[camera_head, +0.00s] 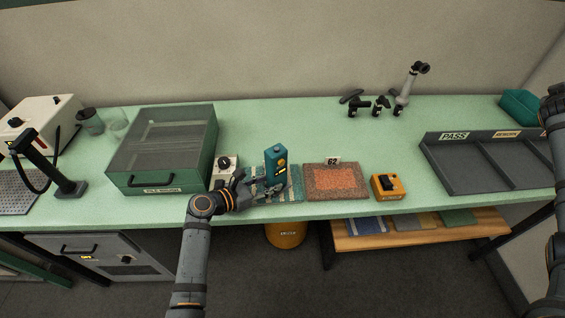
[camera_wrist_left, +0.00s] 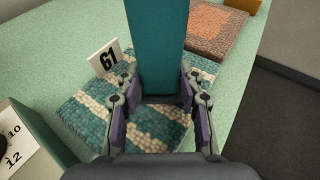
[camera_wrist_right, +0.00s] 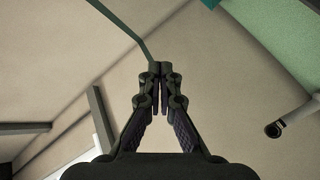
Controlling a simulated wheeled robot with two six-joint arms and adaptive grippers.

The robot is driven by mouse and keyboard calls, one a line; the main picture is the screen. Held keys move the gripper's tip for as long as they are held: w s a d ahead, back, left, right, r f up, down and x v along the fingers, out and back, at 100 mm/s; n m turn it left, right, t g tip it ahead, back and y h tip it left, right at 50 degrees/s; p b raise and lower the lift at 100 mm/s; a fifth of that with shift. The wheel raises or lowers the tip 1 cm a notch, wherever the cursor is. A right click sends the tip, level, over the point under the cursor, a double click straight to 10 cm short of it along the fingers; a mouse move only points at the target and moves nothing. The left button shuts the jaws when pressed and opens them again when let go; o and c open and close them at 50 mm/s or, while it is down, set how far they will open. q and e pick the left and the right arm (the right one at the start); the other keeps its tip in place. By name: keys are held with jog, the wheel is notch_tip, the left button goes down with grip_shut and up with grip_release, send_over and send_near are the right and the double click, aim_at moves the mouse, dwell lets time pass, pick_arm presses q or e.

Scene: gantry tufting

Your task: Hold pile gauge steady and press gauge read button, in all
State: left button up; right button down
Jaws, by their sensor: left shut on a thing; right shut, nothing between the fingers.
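The pile gauge (camera_head: 275,160) is a teal upright block with a yellow button and a small display on its face. My left gripper (camera_head: 253,185) is shut on its lower part; the left wrist view shows the teal body (camera_wrist_left: 158,50) between both fingers. The gauge stands over a teal and cream striped carpet sample (camera_wrist_left: 150,125) tagged 61; its foot is partly hidden by the fingers. My right gripper (camera_wrist_right: 161,75) is shut and empty, away from the gauge; only its arm shows at the right edge of the head view.
A brown and orange sample (camera_head: 336,182) tagged 62 lies right of the gauge. A yellow box (camera_head: 387,186) with a black knob stands further right. A dial box (camera_head: 224,168) and a lidded green case (camera_head: 165,150) stand left. The PASS tray (camera_head: 440,172) is at the right.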

aim_at(282, 162)
jog(key=w+a+f+t+y, duration=0.1)
jog(key=w+a+f+y, duration=0.2)
jog(key=a, duration=0.6)
jog(key=w+a+f+y, duration=0.2)
jog(key=w+a+f, duration=0.2)
jog(key=a, duration=0.5)
jog(key=s+a+f+m+y, duration=0.1)
jog(key=a+f+y, duration=0.3)
jog(key=a, duration=0.7)
jog(key=s+a+f+m+y, duration=0.1)
jog(key=a+f+y, duration=0.2)
jog(key=a+f, duration=0.6)
jog(key=s+a+g+y, duration=0.1)
jog(key=s+a+y, duration=0.2)
jog(key=s+a, duration=0.3)
jog(key=s+a+r+m+g+y, duration=0.1)
jog(key=s+a, duration=0.6)
jog(key=a, duration=0.8)
jog(key=s+a+r+g+y, duration=0.1)
jog(key=s+a+g+y, duration=0.2)
jog(key=a, duration=0.7)
jog(key=s+y, duration=0.2)
jog(key=s, duration=0.1)
jog(key=shift+s+a+r+m+y, duration=0.2)
jog(key=shift+s+a+m+y, duration=0.1)
jog(key=shift+a+m, duration=0.1)
jog(key=w+a, duration=0.4)
jog(key=w, duration=0.3)
jog(key=shift+w+a, duration=0.2)
jog(key=shift+a, duration=0.2)
